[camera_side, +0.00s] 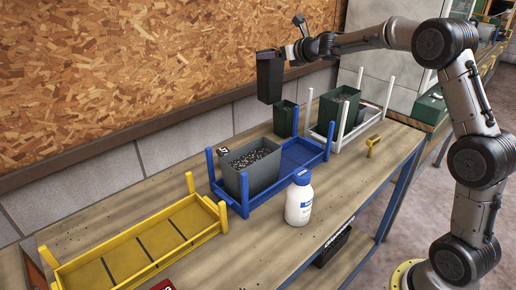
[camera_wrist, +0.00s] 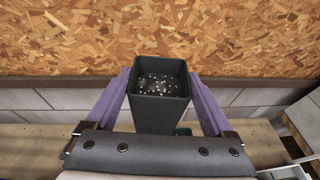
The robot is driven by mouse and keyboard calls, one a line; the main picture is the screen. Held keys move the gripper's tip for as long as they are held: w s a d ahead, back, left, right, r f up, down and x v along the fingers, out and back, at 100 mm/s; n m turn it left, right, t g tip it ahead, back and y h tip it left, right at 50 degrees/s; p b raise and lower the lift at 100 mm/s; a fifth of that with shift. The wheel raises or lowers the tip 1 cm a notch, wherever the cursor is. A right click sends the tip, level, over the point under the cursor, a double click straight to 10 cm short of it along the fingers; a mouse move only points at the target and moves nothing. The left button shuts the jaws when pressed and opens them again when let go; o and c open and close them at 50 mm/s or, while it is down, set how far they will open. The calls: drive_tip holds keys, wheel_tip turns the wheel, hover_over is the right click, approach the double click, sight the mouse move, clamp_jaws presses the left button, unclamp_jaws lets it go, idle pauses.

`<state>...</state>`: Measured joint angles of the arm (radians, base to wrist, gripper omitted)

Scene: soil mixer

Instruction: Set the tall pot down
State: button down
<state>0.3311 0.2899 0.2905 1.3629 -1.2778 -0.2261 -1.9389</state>
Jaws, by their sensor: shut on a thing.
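The tall pot (camera_side: 270,80) is dark and narrow, and hangs upright in the air above the back of the bench in the side view. My gripper (camera_side: 285,53) is shut on it near its rim. In the wrist view the tall pot (camera_wrist: 161,112) sits between the two purple fingers of my gripper (camera_wrist: 160,82), with dark, white-flecked soil showing inside. Its base is clear of the bench top in the side view.
A small green pot (camera_side: 286,119) stands below, beside a white rack (camera_side: 368,126) holding a green pot (camera_side: 326,113). A blue tray (camera_side: 305,155) holds a grey pot (camera_side: 263,176). A yellow tray (camera_side: 190,221) and white bottle (camera_side: 299,204) stand nearer. Bench left of the blue tray is mostly clear.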

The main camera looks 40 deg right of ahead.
sight(263, 75)
drive_tip(key=a+f+n+y, duration=0.1)
drive_tip(key=a+y, duration=0.1)
drive_tip(key=s+a+f+n+y, duration=0.1)
drive_tip(key=a+n+y, duration=0.1)
drive_tip(key=a+f+n+y, duration=0.2)
drive_tip(key=shift+s+f+g+y, duration=0.1)
drive_tip(key=shift+s+g+y, duration=0.1)
drive_tip(key=shift+g+y, duration=0.15)
drive_tip(key=shift+s+a+f+n, duration=0.1)
drive_tip(key=shift+s+f+n, duration=0.05)
drive_tip(key=shift+f+n, duration=0.15)
wheel_tip(263, 75, down, 10)
drive_tip(key=shift+r, duration=0.15)
drive_tip(key=shift+a, duration=0.1)
unclamp_jaws()
drive_tip(key=shift+f, duration=0.2)
